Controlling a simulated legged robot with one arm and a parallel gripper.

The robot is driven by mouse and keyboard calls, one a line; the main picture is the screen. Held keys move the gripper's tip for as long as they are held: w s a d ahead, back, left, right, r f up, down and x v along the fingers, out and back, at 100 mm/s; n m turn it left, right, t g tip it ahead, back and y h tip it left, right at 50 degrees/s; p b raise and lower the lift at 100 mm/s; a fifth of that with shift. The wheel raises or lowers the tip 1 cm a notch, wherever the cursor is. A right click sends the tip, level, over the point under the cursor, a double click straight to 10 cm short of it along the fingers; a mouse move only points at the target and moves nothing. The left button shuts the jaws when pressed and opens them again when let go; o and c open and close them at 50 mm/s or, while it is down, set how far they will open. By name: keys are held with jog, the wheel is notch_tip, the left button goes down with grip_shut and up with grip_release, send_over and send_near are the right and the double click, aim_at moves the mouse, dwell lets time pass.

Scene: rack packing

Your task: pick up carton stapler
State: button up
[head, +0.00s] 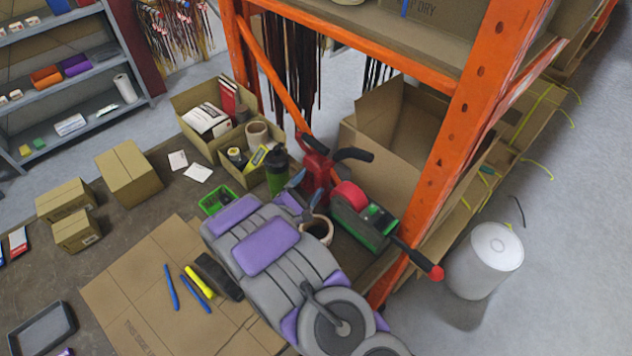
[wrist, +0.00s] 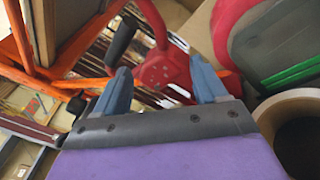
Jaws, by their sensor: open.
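The carton stapler, which I take to be the red tool with black handles (head: 318,163), stands on the table by the orange rack post. Its red body also shows in the wrist view (wrist: 166,70), beyond and between my fingers. My gripper (head: 308,188) is open, with its two blue-grey fingers apart and pointing at the red body. In the wrist view my gripper (wrist: 160,80) has nothing between its fingertips that I can see as held. The stapler's lower part is partly hidden by my gripper; I cannot tell if a finger touches it.
A red-and-green tool (head: 365,218) lies right of the stapler, close to my gripper. A tape roll (head: 318,230) is beside my wrist. A dark green bottle (head: 276,170) and a green basket (head: 217,200) stand left. An orange rack post (head: 450,150) rises at right.

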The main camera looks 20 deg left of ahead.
aim_at(325, 168)
jog(key=shift+d+f+b+x, duration=0.15)
jog(key=shift+b+x, duration=0.2)
jog(key=shift+x, duration=1.55)
jog(key=shift+d+f+b+x, duration=0.15)
jog(key=shift+b+x, duration=0.15)
jog(key=shift+x, duration=1.55)
jog(key=shift+s+r, duration=0.1)
jog(key=shift+c, duration=0.2)
jog(key=shift+s, duration=0.1)
grip_shut()
